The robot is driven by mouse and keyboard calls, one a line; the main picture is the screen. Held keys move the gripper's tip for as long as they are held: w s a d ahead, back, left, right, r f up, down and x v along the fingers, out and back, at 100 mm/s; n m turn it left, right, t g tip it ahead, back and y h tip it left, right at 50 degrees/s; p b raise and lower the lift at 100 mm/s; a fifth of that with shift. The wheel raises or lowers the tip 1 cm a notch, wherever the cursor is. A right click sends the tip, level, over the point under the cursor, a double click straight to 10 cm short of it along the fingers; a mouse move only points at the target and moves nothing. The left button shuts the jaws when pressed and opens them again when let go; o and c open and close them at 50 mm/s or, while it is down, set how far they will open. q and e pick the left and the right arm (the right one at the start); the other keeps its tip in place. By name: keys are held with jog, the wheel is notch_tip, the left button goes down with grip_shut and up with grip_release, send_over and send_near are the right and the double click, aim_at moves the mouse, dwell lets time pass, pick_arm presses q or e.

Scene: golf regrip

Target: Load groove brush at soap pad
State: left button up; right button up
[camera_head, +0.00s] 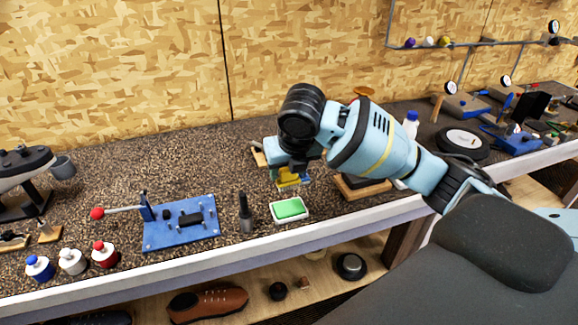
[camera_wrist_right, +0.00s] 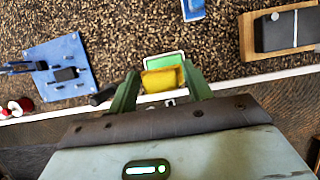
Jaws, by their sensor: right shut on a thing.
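The soap pad is a green pad in a white tray (camera_head: 289,210) near the bench's front edge; it also shows in the right wrist view (camera_wrist_right: 164,60). My right gripper (camera_head: 287,178) is shut on a yellow piece (camera_head: 289,180), which I take as the groove brush. It is held above and just behind the pad, apart from it in the head view. In the right wrist view the yellow brush (camera_wrist_right: 162,80) sits between both fingers and covers part of the pad. Its bristles cannot be made out. My left gripper is not in view.
A dark upright tool (camera_head: 245,213) stands just left of the pad. A blue plate fixture (camera_head: 181,223) with a red-knobbed lever lies further left, near several small bottles (camera_head: 72,261). A wooden block with a dark top (camera_head: 361,187) is right of the pad.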

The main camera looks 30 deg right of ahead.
aim_at(290, 187)
jog(key=shift+f, duration=2.85)
jog(key=shift+s+f, duration=0.1)
jog(key=shift+f, duration=0.6)
dwell(0.4)
jog(key=shift+r, duration=0.1)
jog(key=shift+r, duration=3.55)
